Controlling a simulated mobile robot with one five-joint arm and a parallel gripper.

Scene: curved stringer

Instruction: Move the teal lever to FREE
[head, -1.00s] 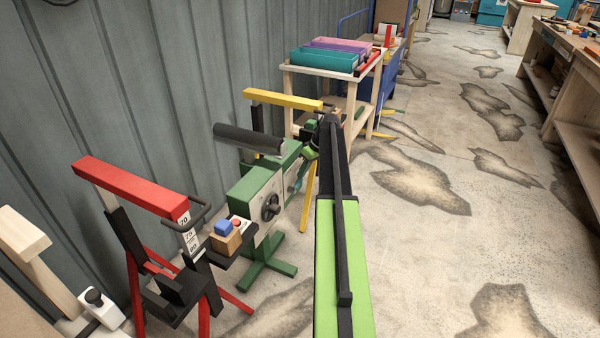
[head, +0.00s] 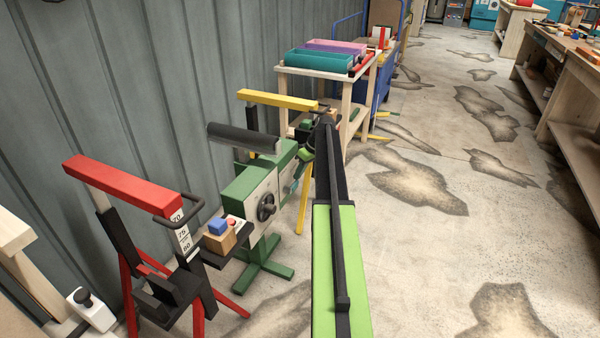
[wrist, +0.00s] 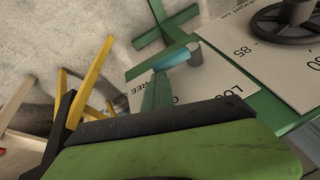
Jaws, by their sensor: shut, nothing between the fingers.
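The teal lever (wrist: 157,92) is in the wrist view, on a pale plate of the green machine, with its teal grip (wrist: 172,57) at the upper end. The lever stands between the FREE word (wrist: 133,94) on its left and the partly covered LOCK word (wrist: 226,92) on its right, closer to FREE. Its lower end is hidden behind my green and black wrist parts. In the head view the green machine (head: 246,190) stands left of my arm. My gripper (head: 308,150) is at its far side, small and partly hidden, shut and empty. Contact with the lever cannot be told.
A black handwheel (wrist: 290,22) sits beside the lever plate. A red stand (head: 120,185) is at the left, a yellow stand (head: 275,99) is behind the machine, and a cart with coloured trays (head: 320,60) is farther back. Open floor (head: 430,250) lies to the right.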

